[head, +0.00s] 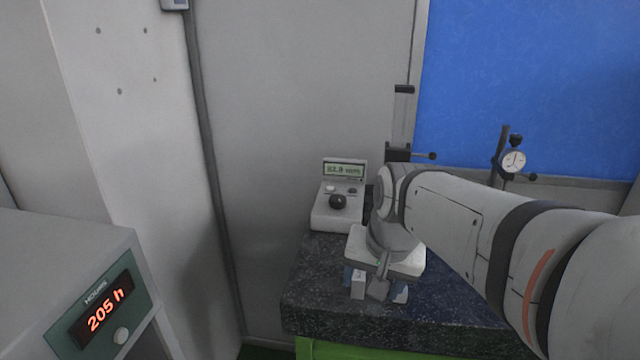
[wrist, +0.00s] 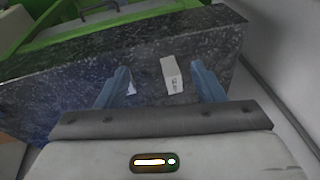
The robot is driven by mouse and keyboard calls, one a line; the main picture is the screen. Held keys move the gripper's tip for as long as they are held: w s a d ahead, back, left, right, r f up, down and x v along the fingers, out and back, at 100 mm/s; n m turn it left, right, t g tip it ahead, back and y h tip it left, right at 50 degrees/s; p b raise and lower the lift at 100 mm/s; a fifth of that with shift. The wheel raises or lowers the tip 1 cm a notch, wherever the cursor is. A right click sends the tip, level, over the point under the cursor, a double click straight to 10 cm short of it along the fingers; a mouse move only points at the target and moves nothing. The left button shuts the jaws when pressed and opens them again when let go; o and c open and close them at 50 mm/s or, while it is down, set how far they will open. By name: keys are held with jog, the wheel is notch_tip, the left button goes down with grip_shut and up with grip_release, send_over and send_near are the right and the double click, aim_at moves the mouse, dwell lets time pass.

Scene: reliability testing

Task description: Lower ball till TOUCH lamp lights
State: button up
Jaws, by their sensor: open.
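My gripper (head: 375,284) is over the front of the dark speckled stone slab (head: 300,283). In the wrist view its blue fingers (wrist: 168,82) are spread, with nothing gripped. A grey box (head: 336,215) with a black round knob (head: 338,201) and a green lit display (head: 344,170) stands at the slab's back left. Behind my arm is a post with a dark carriage (head: 397,153) and a side handle. I cannot make out a probe ball or a TOUCH lamp.
A dial gauge (head: 514,161) on a dark stand is at the back right, behind my arm. A grey cabinet (head: 60,250) with a red "205 h" readout is at the left. The slab rests on a green base (head: 330,348). My arm hides much of the slab.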

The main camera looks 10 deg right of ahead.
jog(key=w+d+r+m+g+y+p, duration=0.1)
jog(key=w+r+m, duration=0.3)
jog(key=w, duration=0.5)
jog(key=w+r+m+y+p, duration=0.1)
jog(key=w+r+m, duration=0.1)
jog(key=w+m, duration=0.55)
jog(key=m+y+p, duration=0.1)
jog(key=m+p, duration=0.1)
jog(key=m, duration=0.5)
send_near(337, 197)
jog(key=f, duration=0.1)
jog(key=p+x, duration=0.2)
jog(key=x, duration=0.5)
jog(key=shift+a+f, duration=0.2)
jog(key=shift+f, duration=0.1)
jog(key=shift+c, duration=0.2)
jog(key=shift+r, duration=0.1)
jog(key=c, duration=0.9)
jog(key=shift+c, duration=0.2)
